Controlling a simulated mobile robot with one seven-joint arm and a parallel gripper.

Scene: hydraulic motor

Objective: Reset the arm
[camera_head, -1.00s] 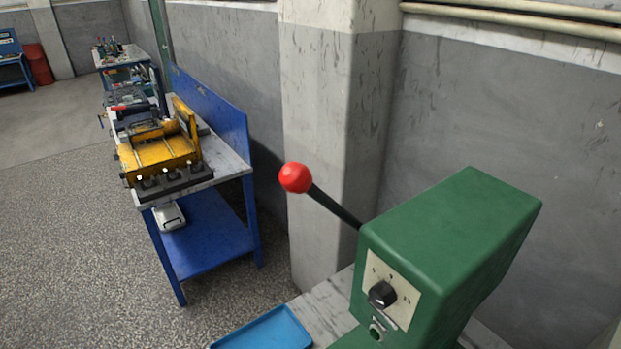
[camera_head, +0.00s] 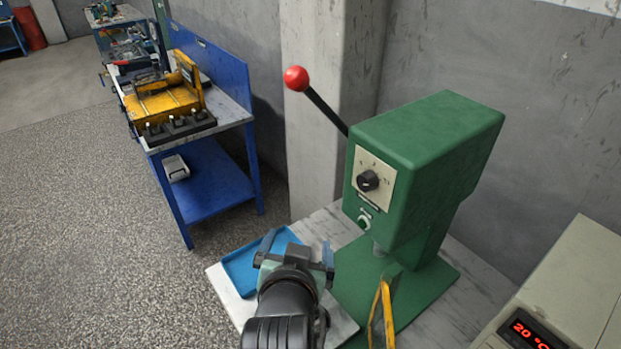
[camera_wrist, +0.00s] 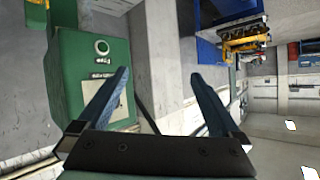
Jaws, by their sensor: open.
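My gripper (camera_head: 298,250) is in the lower middle of the head view, over the blue tray and left of the green press. Its two fingers are spread apart with nothing between them. In the wrist view the open fingers (camera_wrist: 158,85) reach up from the bottom edge. The green press (camera_head: 425,165) stands on the bench, with a red-knobbed lever (camera_head: 297,78) angled up to the left. The press's green face also shows at the left of the wrist view (camera_wrist: 75,75).
The blue tray (camera_head: 240,268) lies on the marble-look bench, partly hidden by my gripper. A yellow part (camera_head: 382,318) stands at the press base. A beige box with a red display (camera_head: 530,333) is at lower right. A blue workbench (camera_head: 215,190) with a yellow machine stands behind left.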

